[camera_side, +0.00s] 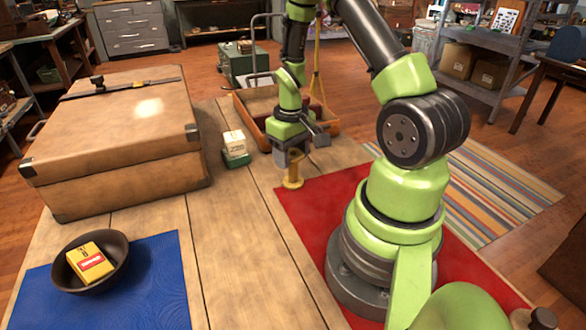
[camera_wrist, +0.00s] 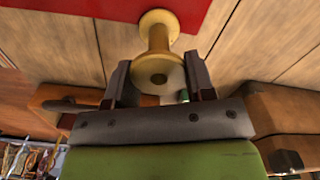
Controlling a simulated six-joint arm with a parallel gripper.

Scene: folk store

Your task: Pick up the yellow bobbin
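The yellow bobbin (camera_side: 292,175) stands upright on the wooden table, at the edge of the red mat, in the side view. My gripper (camera_side: 291,154) is directly above it, pointing down, with its fingertips around the bobbin's top. In the wrist view the bobbin (camera_wrist: 158,40) lies between the two fingers of my gripper (camera_wrist: 157,66), which are apart on either side of its near flange. Whether the fingers touch the flange cannot be told. The bobbin's far flange rests at the edge of the red mat (camera_wrist: 95,12).
A wooden tray (camera_side: 256,139) stands just behind the gripper. Small white and green boxes (camera_side: 235,150) are stacked to the left. A large tan case (camera_side: 118,150) fills the left back. A dark bowl (camera_side: 112,275) with a yellow box sits on a blue mat. The table between is clear.

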